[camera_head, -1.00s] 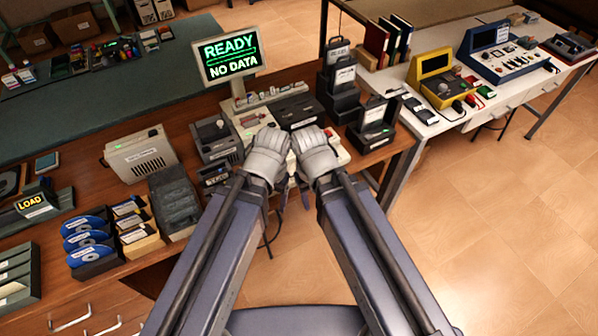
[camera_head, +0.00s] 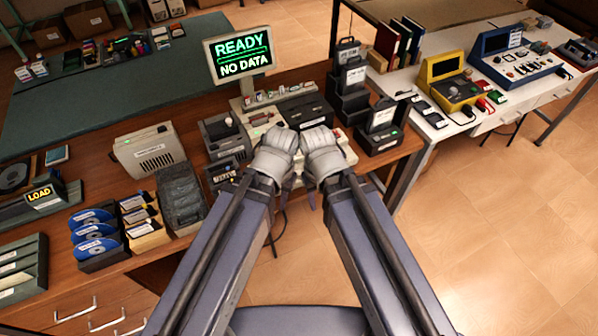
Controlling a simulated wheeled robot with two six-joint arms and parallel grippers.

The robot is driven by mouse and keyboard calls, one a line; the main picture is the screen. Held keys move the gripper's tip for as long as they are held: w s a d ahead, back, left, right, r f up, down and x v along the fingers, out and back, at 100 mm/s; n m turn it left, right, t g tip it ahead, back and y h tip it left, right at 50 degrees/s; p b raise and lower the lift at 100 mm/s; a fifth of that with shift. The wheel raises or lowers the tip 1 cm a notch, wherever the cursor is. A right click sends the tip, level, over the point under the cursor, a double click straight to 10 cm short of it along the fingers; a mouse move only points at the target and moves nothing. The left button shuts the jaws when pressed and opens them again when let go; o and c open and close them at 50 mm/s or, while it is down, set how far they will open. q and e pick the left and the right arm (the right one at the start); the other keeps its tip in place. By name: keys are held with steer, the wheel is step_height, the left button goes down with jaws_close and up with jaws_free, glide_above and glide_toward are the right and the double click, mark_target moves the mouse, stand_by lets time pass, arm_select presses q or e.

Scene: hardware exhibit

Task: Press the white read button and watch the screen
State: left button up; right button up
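The screen (camera_head: 240,55) stands at the back of the wooden desk and shows "READY" and "NO DATA" in green and white letters, with a green bar between them. My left gripper (camera_head: 281,150) and my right gripper (camera_head: 313,146) are side by side over the pale console (camera_head: 261,119) in front of the screen. Their fingertips point away from the camera and are hidden, so I cannot tell whether they are open. The white read button cannot be made out; the grippers cover much of the console. A small red part (camera_head: 339,133) shows beside my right gripper.
Grey boxes (camera_head: 225,136) stand left of the console, and black labelled units (camera_head: 380,128) stand right of it. Disc holders (camera_head: 96,238) and a "LOAD" sign (camera_head: 40,196) are at the left. A white table (camera_head: 511,104) holds yellow and blue instruments. Floor at right is clear.

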arm_select(q)
jaws_close()
stand_by(1.2)
